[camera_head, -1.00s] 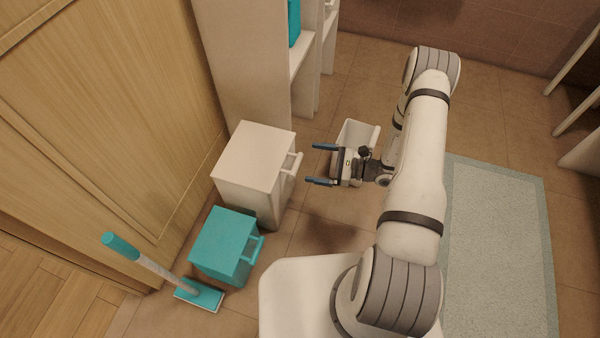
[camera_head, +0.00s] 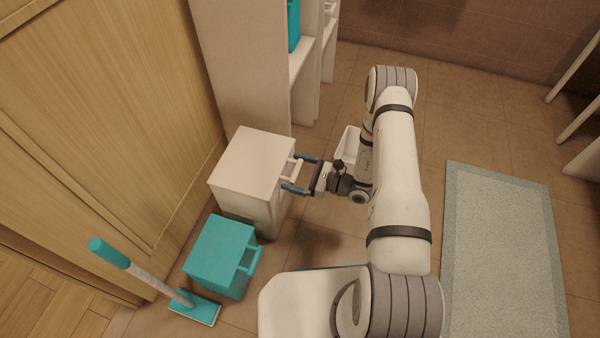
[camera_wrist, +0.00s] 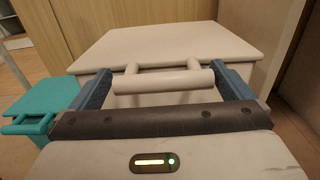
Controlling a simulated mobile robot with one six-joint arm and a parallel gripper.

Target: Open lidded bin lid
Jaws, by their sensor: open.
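The white lidded bin (camera_head: 250,165) stands against the wooden wall, its lid flat and closed. A white bar handle (camera_head: 291,171) sticks out from the lid's front edge. My gripper (camera_head: 294,173) is open, with one blue finger on each side of the handle. In the wrist view the handle (camera_wrist: 164,82) lies between the two fingers, with gaps at both ends, and the lid (camera_wrist: 165,45) spreads behind it. The bin's lower front is mostly hidden in the wrist view.
A teal lidded bin (camera_head: 222,255) with its own handle stands just in front of the white one. A teal mop (camera_head: 150,283) leans beside it. A white shelf unit (camera_head: 245,70) rises behind. A pale mat (camera_head: 500,250) lies at right.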

